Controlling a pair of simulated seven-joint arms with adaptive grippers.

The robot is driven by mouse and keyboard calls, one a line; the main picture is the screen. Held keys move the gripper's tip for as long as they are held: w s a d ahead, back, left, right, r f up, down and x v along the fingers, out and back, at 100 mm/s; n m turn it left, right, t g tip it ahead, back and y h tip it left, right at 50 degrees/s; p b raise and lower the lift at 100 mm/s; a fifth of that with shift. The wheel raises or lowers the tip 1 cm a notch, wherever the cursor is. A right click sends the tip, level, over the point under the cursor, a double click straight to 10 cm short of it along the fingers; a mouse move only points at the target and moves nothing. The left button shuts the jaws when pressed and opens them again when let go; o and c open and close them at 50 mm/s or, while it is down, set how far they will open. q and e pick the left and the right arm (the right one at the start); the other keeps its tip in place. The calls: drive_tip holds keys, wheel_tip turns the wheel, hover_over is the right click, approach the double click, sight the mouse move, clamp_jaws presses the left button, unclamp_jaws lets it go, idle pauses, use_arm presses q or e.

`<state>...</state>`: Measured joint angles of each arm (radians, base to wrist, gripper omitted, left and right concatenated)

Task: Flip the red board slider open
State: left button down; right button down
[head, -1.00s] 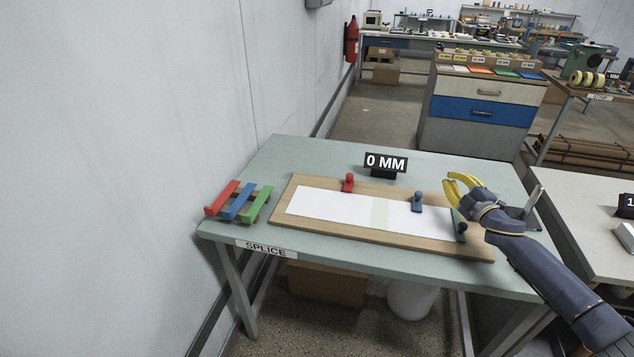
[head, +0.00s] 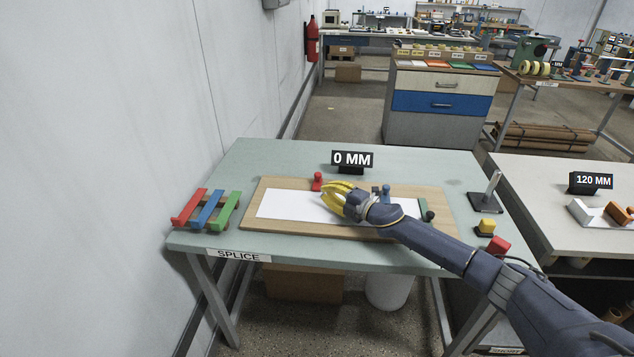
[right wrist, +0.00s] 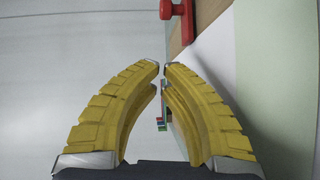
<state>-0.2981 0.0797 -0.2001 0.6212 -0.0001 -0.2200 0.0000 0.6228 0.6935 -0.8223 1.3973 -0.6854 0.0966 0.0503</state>
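The red board slider (head: 317,181) stands on the far edge of the wooden splice board (head: 265,192), left of my right gripper. It also shows as a red piece at the top of the right wrist view (right wrist: 181,14). My right gripper (head: 326,194) is over the white strip on the board, a little to the right of and nearer than the red slider, apart from it. In the right wrist view its yellow fingertips (right wrist: 162,65) almost meet with nothing between them. My left gripper is out of view.
A blue slider (head: 385,191) and a green slider (head: 427,212) are right of my gripper, partly behind my arm. A "0 MM" sign (head: 352,160) stands behind the board. Red, blue and green bars (head: 207,208) lie on the left. A metal post (head: 491,188) stands at right.

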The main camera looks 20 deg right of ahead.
sight(318, 188)
drive_tip(key=x, duration=0.5)
drive_tip(key=shift+w+d+f, duration=0.1)
drive_tip(key=shift+w+d, duration=0.2)
drive_tip(key=shift+w+d+f, duration=0.1)
drive_tip(key=shift+w+d, duration=0.05)
drive_tip(key=shift+w, duration=0.5)
drive_tip(key=shift+w+d+f, duration=0.1)
drive_tip(key=shift+w+d, duration=0.1)
drive_tip(key=shift+w, duration=0.4)
